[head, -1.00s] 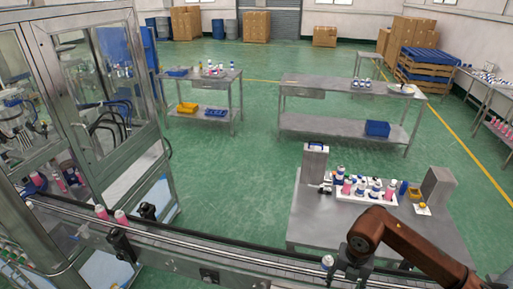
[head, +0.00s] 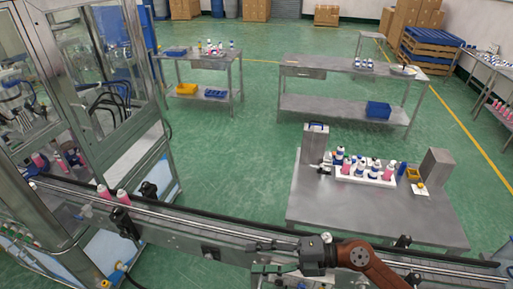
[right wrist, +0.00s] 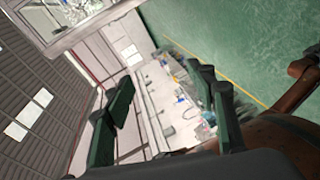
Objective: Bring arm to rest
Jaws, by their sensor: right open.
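My right gripper (head: 255,257) reaches in from the lower right and points left over the near conveyor (head: 195,221). Its dark fingers are apart, with nothing seen between them. The right wrist view also shows the open fingers (right wrist: 163,100), with tilted surroundings behind them. My brown right arm (head: 375,268) lies low across the conveyor's right part. My left gripper is not in view.
A steel table (head: 320,205) beyond the conveyor holds a white tray (head: 372,182) of pink and blue-white bottles. Green floor (head: 240,170) is clear between the tables.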

